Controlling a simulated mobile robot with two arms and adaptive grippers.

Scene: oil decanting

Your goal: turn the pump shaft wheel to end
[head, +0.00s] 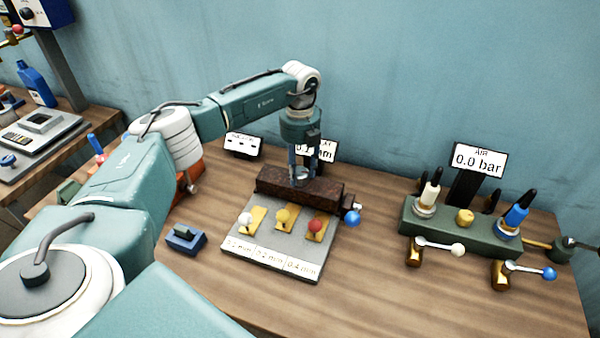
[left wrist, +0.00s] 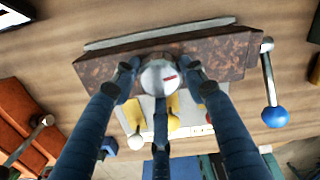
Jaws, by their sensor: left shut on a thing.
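The pump shaft wheel (left wrist: 160,77) is a small silver disc with a red mark, on top of a rusty brown block (head: 270,186). In the head view the wheel (head: 300,174) is partly hidden by my fingers. My left gripper (head: 301,166) points straight down over the block. In the left wrist view the dark blue fingers of my left gripper (left wrist: 161,82) are closed around the wheel's rim from several sides. My right gripper is in neither view.
A lever with a blue ball (head: 352,217) sticks out at the block's right end. A grey plate (head: 265,258) with white, yellow and red knobs lies in front. A green manifold (head: 460,232) with valves stands right. A blue-topped box (head: 186,240) lies left.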

